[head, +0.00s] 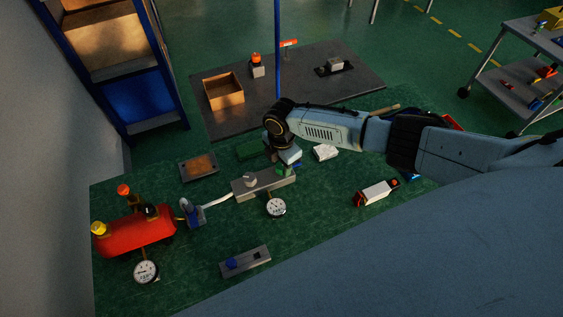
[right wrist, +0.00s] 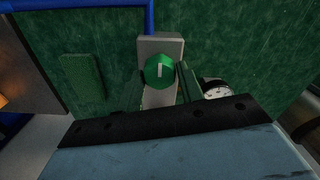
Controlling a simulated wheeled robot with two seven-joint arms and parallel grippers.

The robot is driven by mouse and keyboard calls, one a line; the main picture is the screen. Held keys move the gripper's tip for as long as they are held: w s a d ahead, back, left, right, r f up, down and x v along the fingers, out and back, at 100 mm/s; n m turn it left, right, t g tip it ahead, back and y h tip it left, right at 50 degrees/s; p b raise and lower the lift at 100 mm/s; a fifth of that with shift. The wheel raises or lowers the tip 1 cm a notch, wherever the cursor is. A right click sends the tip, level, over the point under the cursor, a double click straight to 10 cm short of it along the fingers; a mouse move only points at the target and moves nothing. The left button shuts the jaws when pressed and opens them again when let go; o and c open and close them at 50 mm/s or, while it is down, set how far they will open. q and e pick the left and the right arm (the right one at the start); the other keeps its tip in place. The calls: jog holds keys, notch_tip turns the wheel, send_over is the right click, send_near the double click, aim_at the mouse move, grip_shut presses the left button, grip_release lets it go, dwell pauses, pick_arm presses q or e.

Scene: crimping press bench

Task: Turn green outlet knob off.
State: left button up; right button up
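The green outlet knob (right wrist: 159,71) shows in the right wrist view, round with a pale pointer mark that stands about upright in that picture. It sits on the end of a grey block (right wrist: 160,46). In the head view the grey manifold block (head: 252,187) lies on the green mat, with a round gauge (head: 276,207) in front of it. My right gripper (head: 289,163) is over the right end of this block, close to the knob, which it partly hides. My left gripper is out of view.
A red tank (head: 136,236) with a gauge (head: 146,271) stands at the left. A blue-handled valve (head: 192,212) links it to the manifold by a pale hose. A grey plate with a blue knob (head: 245,262) lies in front. A white-and-red part (head: 377,193) lies right.

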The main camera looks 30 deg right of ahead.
jog(key=c, duration=0.5)
jog(key=shift+m, duration=0.3)
jog(key=m+p, duration=0.2)
jog(key=m, duration=0.1)
jog(key=shift+r, duration=0.15)
jog(key=m+p, duration=0.2)
jog(key=m, duration=0.2)
jog(key=m+p, duration=0.2)
jog(key=m, duration=0.3)
jog(key=shift+m, duration=0.3)
jog(key=m+p, duration=0.1)
jog(key=m, duration=0.3)
jog(key=shift+m, duration=0.3)
jog(key=shift+w, duration=0.1)
